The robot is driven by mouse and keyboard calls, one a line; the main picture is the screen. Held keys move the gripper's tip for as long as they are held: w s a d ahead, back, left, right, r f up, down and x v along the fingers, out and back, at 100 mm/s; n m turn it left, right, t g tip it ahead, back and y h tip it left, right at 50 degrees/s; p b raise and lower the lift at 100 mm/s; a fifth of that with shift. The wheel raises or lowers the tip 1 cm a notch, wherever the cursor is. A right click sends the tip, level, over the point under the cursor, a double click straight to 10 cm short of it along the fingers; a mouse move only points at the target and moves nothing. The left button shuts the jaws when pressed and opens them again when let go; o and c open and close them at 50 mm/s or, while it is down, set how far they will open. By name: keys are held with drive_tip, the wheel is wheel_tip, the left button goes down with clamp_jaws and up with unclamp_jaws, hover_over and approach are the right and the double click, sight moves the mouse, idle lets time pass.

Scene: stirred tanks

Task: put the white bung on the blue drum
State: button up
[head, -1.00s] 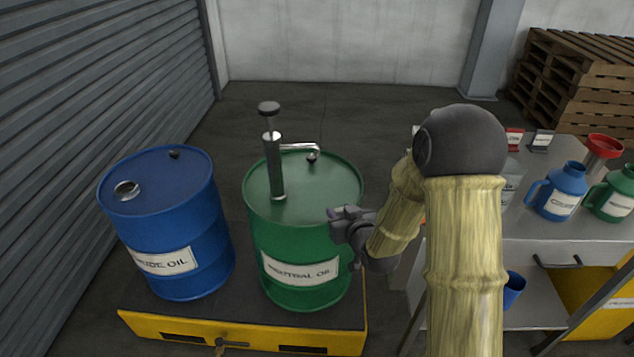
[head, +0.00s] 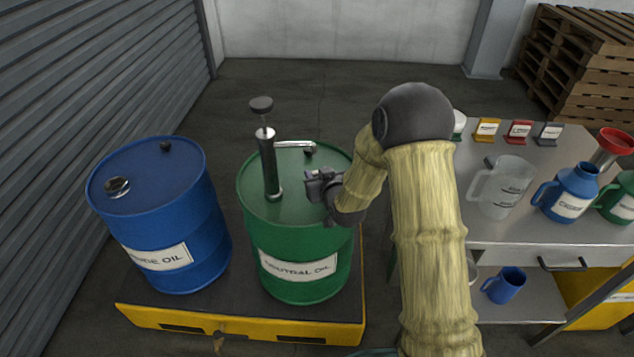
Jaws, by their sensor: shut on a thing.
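The blue drum (head: 190,238) stands upright at the left, labelled crude oil. Its top has a bung opening with a metal rim (head: 117,187) near the left and a small dark cap (head: 165,147) at the back. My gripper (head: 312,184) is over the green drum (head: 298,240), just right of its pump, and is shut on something. I cannot make out the held thing; the jaws hide it or it is too small. No white bung shows clearly anywhere.
A dark hand pump (head: 268,165) stands up from the green drum, between my gripper and the blue drum. Both drums stand on a yellow-edged pallet (head: 240,325). At the right, a bench (head: 510,225) holds a clear jug (head: 503,188), a blue jug (head: 568,192) and a red funnel (head: 612,147).

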drive_tip(key=shift+f+b, duration=0.95)
drive_tip(key=shift+f, duration=0.8)
drive_tip(key=shift+f, duration=0.1)
drive_tip(key=o, duration=1.1)
drive_tip(key=shift+c, duration=0.2)
drive_tip(key=shift+r, duration=0.2)
drive_tip(key=v, duration=1.2)
